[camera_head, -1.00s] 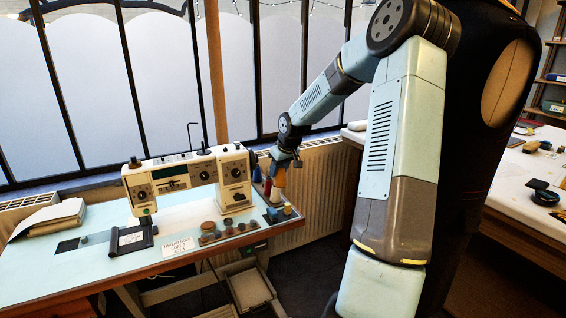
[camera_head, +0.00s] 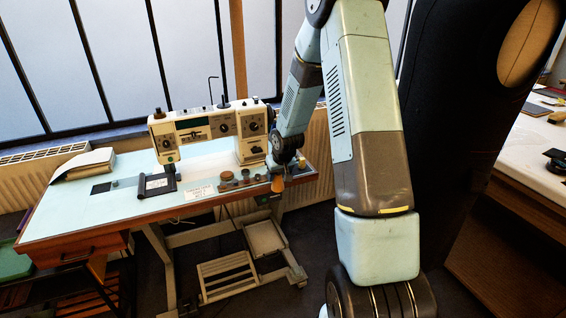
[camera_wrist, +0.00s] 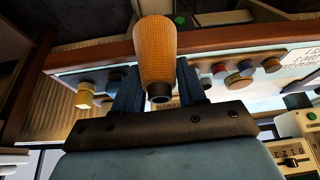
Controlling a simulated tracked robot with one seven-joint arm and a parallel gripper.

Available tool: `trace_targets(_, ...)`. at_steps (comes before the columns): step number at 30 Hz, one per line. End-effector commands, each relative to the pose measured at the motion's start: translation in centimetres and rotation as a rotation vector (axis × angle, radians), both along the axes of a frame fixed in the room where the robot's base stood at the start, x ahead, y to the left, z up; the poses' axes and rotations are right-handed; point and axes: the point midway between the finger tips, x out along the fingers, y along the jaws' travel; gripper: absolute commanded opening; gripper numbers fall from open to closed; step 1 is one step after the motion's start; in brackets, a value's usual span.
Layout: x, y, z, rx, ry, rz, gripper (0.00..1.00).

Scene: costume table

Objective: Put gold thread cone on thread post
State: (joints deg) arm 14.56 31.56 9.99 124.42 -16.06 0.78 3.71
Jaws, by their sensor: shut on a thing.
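The gold thread cone (camera_wrist: 157,45) is orange-gold and textured, and it sits between the two dark fingers of my gripper (camera_wrist: 158,85) in the wrist view. My gripper is shut on it. In the head view the cone (camera_head: 278,184) shows as a small orange shape under my gripper, by the right front corner of the sewing table. My gripper and arm hide much of that corner. I cannot tell for sure which upright is the thread post; a thin dark rod (camera_head: 223,98) stands on top of the sewing machine.
The cream sewing machine (camera_head: 208,132) stands left of my gripper on the pale table (camera_head: 110,205). Several small round items (camera_head: 228,180) lie along its front edge. A dark dress form (camera_head: 470,110) stands right.

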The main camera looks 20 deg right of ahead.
Motion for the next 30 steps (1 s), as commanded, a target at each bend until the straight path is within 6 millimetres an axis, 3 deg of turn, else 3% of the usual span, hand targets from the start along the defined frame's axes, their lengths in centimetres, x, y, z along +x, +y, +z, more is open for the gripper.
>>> trace_targets(6,-1.2,2.1,-2.8,-0.001,0.002,-0.023,0.09)
trace_targets(18,-3.4,4.4,-7.2,0.000,0.003,-0.079,0.09)
trace_targets(30,-3.8,4.8,-8.2,0.001,0.000,-0.092,0.09)
